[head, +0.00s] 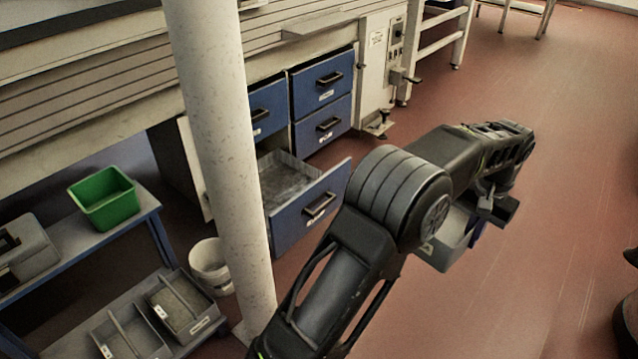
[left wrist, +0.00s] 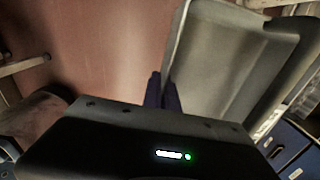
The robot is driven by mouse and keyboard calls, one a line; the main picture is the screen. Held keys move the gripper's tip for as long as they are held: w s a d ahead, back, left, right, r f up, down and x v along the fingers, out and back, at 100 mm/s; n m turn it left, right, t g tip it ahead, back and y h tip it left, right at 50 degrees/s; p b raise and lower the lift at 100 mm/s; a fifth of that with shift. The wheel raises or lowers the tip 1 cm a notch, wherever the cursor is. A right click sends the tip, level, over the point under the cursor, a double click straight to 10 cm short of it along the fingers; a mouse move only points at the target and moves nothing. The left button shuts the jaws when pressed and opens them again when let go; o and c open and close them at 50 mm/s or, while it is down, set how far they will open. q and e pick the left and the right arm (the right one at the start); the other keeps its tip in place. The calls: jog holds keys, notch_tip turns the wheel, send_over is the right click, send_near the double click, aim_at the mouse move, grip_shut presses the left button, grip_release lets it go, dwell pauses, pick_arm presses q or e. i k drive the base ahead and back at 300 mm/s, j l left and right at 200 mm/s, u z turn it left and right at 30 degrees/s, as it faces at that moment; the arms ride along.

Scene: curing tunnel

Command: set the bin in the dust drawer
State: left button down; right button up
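The grey bin (head: 447,240) hangs in the air over the red floor, partly hidden by my left arm in the head view. My left gripper (head: 487,207) is shut on its wall. In the left wrist view the dark fingers (left wrist: 163,92) meet at the edge of the bin (left wrist: 222,65), whose visible inside looks bare. The lower blue drawer (head: 312,208) is pulled out, with a grey, dusty-looking inside. The bin is to the right of this drawer and apart from it. The drawer's label is too small to read. My right gripper does not show.
A pale round column (head: 215,130) stands in front of the open drawer's left side. Closed blue drawers (head: 322,84) are behind. A bench with a green bin (head: 104,198) and grey trays (head: 180,305) is at left, beside a white bucket (head: 208,266).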

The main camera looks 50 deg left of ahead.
aim_at(281, 201)
jog(key=i+u, duration=0.25)
jog(key=i, duration=0.35)
jog(key=i+l+u, duration=0.2)
jog(key=i, duration=0.4)
jog(key=i+l+u, duration=0.1)
jog(key=i+u, duration=0.15)
jog(key=i, duration=0.35)
jog(key=i+u, duration=0.3)
jog(key=u, duration=0.15)
jog(key=i+u, duration=0.4)
jog(key=i+l+u, duration=0.15)
jog(key=u, duration=0.3)
jog(key=i+l+u, duration=0.2)
jog(key=u, duration=0.2)
jog(key=i+l+u, duration=0.2)
jog(key=l+u, duration=0.25)
jog(key=i+l+u, duration=0.35)
jog(key=k+l, duration=0.1)
